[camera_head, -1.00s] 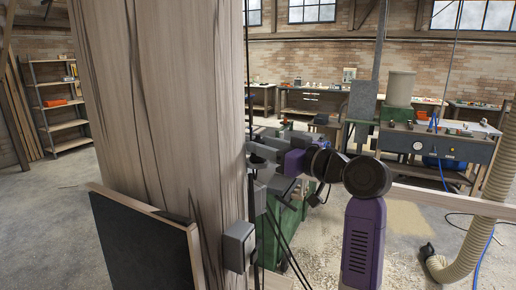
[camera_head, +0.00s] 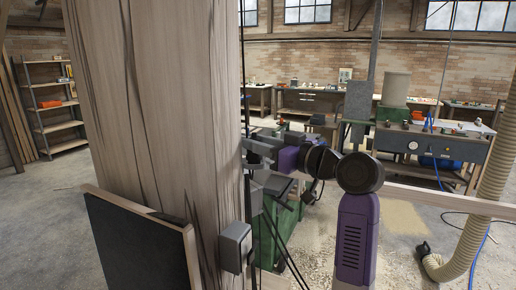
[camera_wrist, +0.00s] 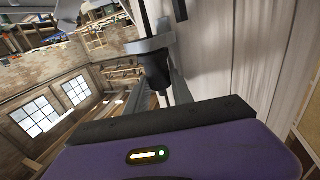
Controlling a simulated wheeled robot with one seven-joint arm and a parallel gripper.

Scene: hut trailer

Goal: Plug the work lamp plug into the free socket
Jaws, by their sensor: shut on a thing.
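My gripper (camera_head: 262,152) is at the right edge of the wooden post, above a grey box (camera_head: 236,247) on the post. In the wrist view it is shut on a dark plug (camera_wrist: 154,68), with a grey finger across it and a cord running from its end. The plug is held close beside the post's pale face. The socket openings are hidden.
The thick wooden post (camera_head: 165,120) fills the left of the head view. A dark framed panel (camera_head: 140,245) leans at its foot. Dark cords hang below my gripper, before a green machine (camera_head: 285,225). A ribbed hose (camera_head: 480,220) stands at the right.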

